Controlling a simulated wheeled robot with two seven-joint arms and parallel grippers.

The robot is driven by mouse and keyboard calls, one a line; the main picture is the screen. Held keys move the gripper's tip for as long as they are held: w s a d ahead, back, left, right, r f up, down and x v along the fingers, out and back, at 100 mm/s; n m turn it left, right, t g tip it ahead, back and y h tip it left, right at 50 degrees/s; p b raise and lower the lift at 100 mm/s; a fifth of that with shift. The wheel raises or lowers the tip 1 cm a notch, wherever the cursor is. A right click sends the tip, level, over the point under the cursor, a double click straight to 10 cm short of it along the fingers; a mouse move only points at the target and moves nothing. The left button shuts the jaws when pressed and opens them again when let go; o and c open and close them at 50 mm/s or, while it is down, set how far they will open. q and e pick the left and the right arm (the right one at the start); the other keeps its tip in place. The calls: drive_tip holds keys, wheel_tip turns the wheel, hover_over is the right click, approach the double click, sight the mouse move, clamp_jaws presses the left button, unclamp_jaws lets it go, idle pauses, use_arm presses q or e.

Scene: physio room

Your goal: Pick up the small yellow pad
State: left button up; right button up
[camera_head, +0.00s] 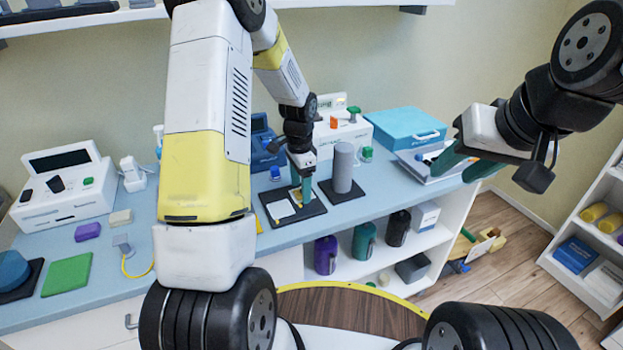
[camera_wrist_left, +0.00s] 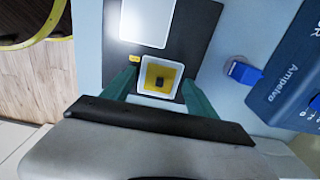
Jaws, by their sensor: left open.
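The small yellow pad (camera_wrist_left: 172,88) is a yellow square with a dark block at its middle, set inside a white square border on a black mat (camera_wrist_left: 185,50). In the head view the pad (camera_head: 297,195) is small and partly hidden by my gripper. My left gripper (camera_head: 301,188) points down over it; in the left wrist view the open gripper (camera_wrist_left: 157,84) has one green finger on each side of the white border. I cannot tell whether the fingers touch it. My right gripper (camera_head: 465,165) is open and empty over the right end of the counter.
A white square (camera_head: 280,209) lies on the same mat beside the pad. A grey cylinder (camera_head: 343,167) stands close to its right, and a blue device (camera_head: 262,148) is behind. A blue case (camera_head: 405,126) sits at the back right. A green pad (camera_head: 67,274) lies at the left.

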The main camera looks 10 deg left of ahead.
use_arm(q)
drive_tip(key=c, duration=1.2)
drive_tip(key=shift+o, duration=0.2)
drive_tip(key=shift+r, duration=0.55)
drive_tip(key=r, duration=0.1)
drive_tip(key=s+r, duration=0.1)
drive_tip(key=shift+d+r, duration=0.15)
drive_tip(key=shift+r, duration=0.15)
drive_tip(key=s+d+r, duration=0.1)
drive_tip(key=s+d, duration=0.3)
drive_tip(key=s, duration=1)
drive_tip(key=shift+s+r, duration=0.15)
drive_tip(key=shift+s, duration=0.1)
